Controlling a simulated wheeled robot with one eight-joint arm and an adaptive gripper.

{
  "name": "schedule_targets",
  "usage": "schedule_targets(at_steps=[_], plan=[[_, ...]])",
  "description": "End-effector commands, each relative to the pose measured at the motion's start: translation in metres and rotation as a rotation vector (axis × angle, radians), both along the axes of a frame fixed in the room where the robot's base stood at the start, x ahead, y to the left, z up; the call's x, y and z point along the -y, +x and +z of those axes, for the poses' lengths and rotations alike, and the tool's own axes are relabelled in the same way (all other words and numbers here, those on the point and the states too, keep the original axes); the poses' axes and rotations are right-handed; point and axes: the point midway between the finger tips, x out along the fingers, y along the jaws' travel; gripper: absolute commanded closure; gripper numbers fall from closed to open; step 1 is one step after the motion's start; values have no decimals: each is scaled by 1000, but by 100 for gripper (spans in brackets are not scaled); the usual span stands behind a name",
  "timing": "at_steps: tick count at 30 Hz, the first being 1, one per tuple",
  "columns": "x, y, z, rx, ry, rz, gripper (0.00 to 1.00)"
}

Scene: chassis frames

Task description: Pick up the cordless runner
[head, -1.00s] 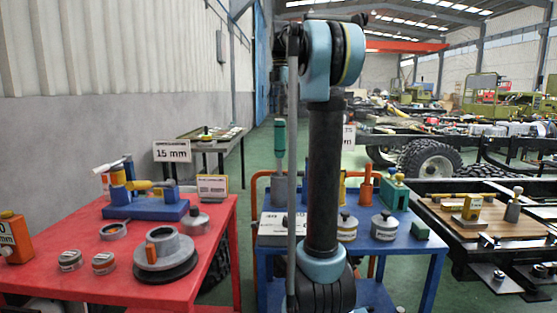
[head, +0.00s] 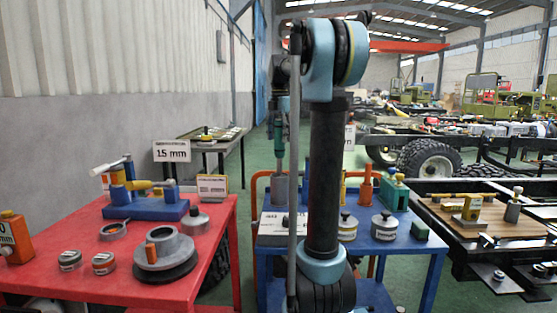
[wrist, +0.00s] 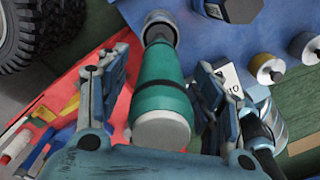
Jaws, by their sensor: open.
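The cordless runner, which I take to be the green tool, stands upright on the blue cart (head: 430,250) in the head view (head: 279,145). Its lower end sits in a grey holder (head: 280,190). In the wrist view the runner (wrist: 158,88) has a teal body with a dark band, a pale end near me and a grey nose away from me. My gripper (wrist: 164,65) is open, with one finger on each side of the runner. I cannot tell whether either finger touches it. In the head view my gripper is hard to make out, above the runner.
An orange upright (head: 366,188) stands behind. The red table (head: 225,235) at left holds a blue fixture (head: 147,208) and round parts. My arm hides the cart's middle.

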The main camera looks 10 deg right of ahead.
Motion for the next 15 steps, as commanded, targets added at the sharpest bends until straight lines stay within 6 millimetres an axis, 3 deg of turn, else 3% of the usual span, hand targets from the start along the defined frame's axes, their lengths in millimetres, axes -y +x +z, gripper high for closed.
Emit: schedule_targets(at_steps=[7, 15], plan=[[0, 0, -1, 0, 0, 0, 42], [-1, 0, -1, 0, 0, 1, 100]])
